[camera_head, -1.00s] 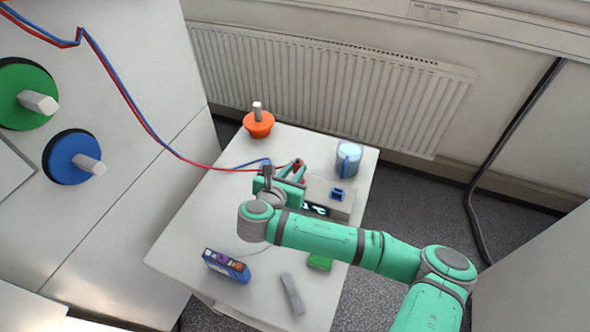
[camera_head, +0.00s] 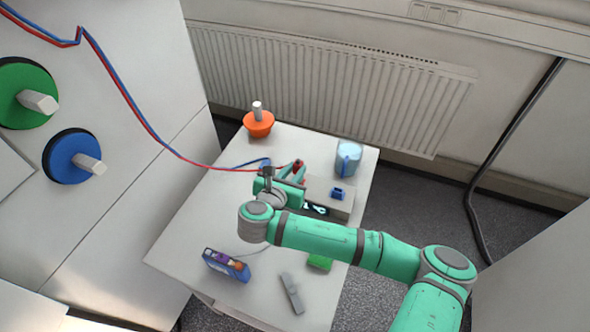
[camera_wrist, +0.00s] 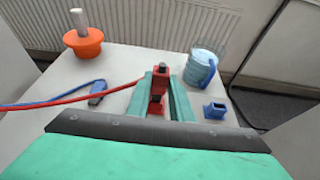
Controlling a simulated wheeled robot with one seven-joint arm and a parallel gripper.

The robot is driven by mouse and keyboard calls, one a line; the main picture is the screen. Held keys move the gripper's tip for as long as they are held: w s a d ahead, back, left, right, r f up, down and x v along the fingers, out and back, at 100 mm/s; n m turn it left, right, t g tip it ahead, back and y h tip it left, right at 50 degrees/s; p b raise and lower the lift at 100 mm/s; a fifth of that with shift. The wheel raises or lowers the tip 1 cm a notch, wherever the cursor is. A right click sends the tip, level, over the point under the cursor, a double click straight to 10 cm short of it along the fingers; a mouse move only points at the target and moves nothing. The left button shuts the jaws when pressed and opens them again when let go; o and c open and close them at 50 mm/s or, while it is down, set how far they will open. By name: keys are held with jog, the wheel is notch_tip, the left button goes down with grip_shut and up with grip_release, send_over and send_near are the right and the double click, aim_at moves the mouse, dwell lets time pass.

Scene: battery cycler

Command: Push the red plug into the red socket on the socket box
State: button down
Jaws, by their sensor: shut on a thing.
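My gripper (camera_head: 296,174) is shut on the red plug (camera_head: 298,165), at the back left of the socket box (camera_head: 342,207). In the wrist view the red plug (camera_wrist: 161,78) is upright between the green fingertips (camera_wrist: 161,88), with its red cable running left. The red socket (camera_wrist: 156,106) shows between the fingers, just below and in front of the plug. Whether the plug touches or enters it cannot be told. The gripper hides much of the box.
The blue plug (camera_wrist: 97,92) lies on the table (camera_head: 190,235) to the left. A blue device (camera_head: 226,266), grey tool (camera_head: 291,293) and green block (camera_head: 319,262) lie in front.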

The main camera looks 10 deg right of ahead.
jog(key=shift+f, duration=1.2)
dwell(1.6)
jog(key=c, duration=1.5)
grip_release()
jog(key=v, duration=1.1)
